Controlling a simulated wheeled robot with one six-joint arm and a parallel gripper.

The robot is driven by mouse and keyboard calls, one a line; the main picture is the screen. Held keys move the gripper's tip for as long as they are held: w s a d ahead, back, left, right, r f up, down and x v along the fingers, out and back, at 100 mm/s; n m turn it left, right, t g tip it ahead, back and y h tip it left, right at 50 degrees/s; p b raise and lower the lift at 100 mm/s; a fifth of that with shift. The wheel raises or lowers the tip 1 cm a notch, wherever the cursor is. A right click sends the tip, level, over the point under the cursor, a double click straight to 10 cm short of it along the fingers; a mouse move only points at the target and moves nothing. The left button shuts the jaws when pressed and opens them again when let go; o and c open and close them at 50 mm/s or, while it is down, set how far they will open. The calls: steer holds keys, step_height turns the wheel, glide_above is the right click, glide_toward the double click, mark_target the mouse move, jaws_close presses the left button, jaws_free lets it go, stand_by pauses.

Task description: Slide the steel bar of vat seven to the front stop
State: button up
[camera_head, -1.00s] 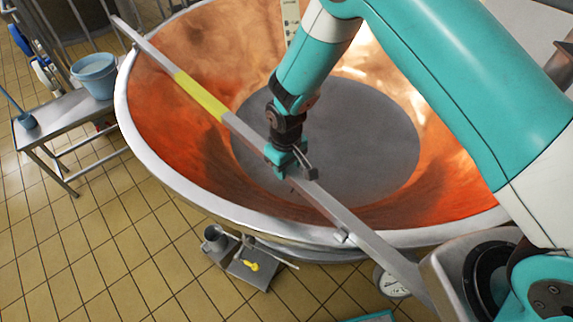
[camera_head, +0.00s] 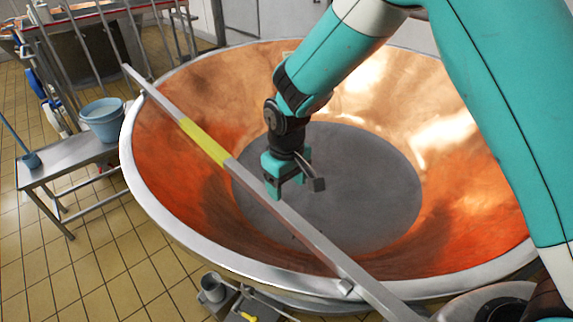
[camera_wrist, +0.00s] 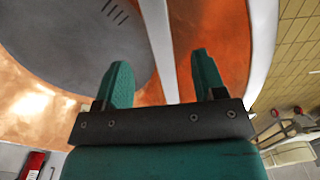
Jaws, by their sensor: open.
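The steel bar (camera_head: 290,223) lies slanted across the mouth of the copper vat (camera_head: 465,225), with a yellow band (camera_head: 204,141) on its far part. A small metal block (camera_head: 346,286) sits at the bar near the front rim; I cannot tell whether it is the front stop. My gripper (camera_head: 294,187) is open and empty, its fingers over the bowl close to the bar. In the wrist view the bar (camera_wrist: 158,40) runs up the picture between the two spread fingers of my gripper (camera_wrist: 163,80). Their height above it is hard to judge.
A steel bench (camera_head: 70,157) with a blue bucket (camera_head: 103,120) stands left of the vat. A metal cup (camera_head: 212,287) is below the front rim. Several upright poles stand at the back left. Tiled floor lies open at the front left.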

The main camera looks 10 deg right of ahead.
step_height(320, 180, up, 6)
steer(key=shift+r, duration=0.2)
stand_by(0.4)
steer(key=s+d+r+y, duration=0.2)
steer(key=s+r, duration=0.4)
steer(key=s, duration=0.5)
steer(key=s+d+r+y, duration=0.2)
steer(key=s+d+r, duration=0.2)
steer(key=s+r, duration=0.3)
steer(key=s, duration=0.5)
steer(key=shift+s+r+n, duration=0.15)
steer(key=shift+r+n, duration=0.05)
steer(key=shift+n, duration=0.2)
